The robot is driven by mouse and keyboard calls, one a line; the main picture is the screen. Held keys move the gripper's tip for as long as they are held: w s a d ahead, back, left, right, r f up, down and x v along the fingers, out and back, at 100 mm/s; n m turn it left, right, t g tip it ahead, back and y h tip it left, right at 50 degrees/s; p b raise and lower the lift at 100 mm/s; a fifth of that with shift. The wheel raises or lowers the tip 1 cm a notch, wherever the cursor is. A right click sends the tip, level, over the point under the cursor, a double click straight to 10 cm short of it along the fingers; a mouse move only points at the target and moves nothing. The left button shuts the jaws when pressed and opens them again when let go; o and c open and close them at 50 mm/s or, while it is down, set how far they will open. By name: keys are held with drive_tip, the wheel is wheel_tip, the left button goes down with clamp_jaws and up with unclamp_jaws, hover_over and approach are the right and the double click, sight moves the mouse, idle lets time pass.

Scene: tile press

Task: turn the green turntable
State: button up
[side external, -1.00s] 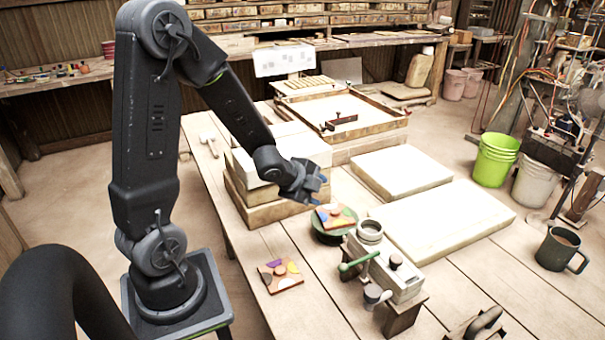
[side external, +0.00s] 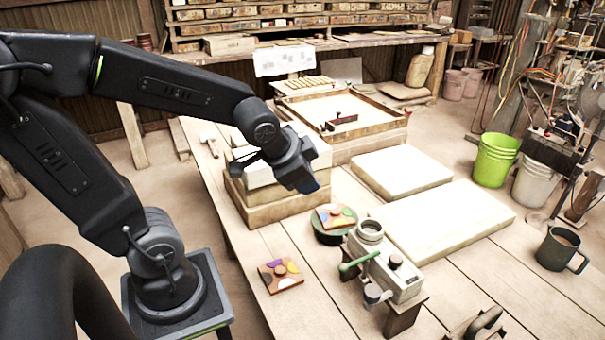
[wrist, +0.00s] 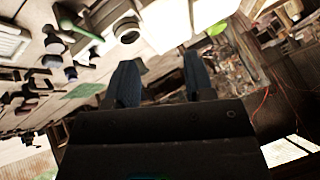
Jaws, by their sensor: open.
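The green turntable (side external: 328,240) is a low dark green disc on the bench. A square tile with coloured pieces (side external: 336,217) lies on top of it. My gripper (side external: 308,187) is in the air above and to the left of the turntable in the side view, apart from it. In the wrist view my gripper (wrist: 162,80) shows two dark blue fingers spread apart with nothing between them. I cannot make out the turntable for certain in the wrist view.
A press with a green handle (side external: 358,262) stands just right of the turntable. Another tile (side external: 281,276) lies on the bench to the left. Stacked pale slabs (side external: 262,208) are behind. Flat white slabs (side external: 445,222) lie to the right, and a dark mug (side external: 560,249) stands far right.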

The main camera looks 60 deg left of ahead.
drive_tip(key=shift+s+d+r, duration=0.25)
drive_tip(key=shift+s+d, duration=0.1)
drive_tip(key=shift+s, duration=0.05)
